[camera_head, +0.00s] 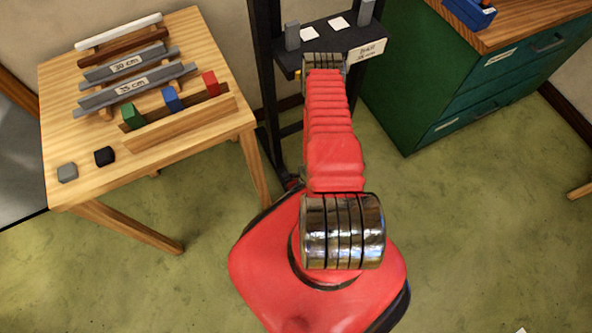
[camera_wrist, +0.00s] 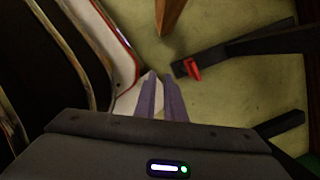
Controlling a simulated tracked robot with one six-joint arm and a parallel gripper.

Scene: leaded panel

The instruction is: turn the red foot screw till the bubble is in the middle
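In the wrist view a small red foot screw (camera_wrist: 193,68) sits at the end of a black foot bar (camera_wrist: 235,48) close to the floor. My gripper (camera_wrist: 159,77) points down left of the screw, apart from it. Its two grey-purple fingers have a narrow gap between them, with nothing seen in it. In the head view a black stand (camera_head: 262,60) rises behind my arm, with a shelf carrying a label. My arm hides part of the stand. I see no bubble in either view, and I cannot make out the screw in the head view.
A wooden table (camera_head: 120,190) with bars and coloured blocks stands at left. A green cabinet (camera_head: 400,80) stands right of the stand. In the wrist view a wooden leg (camera_wrist: 170,14) is near the screw, and another black bar (camera_wrist: 282,124) lies at right. Floor shows between them.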

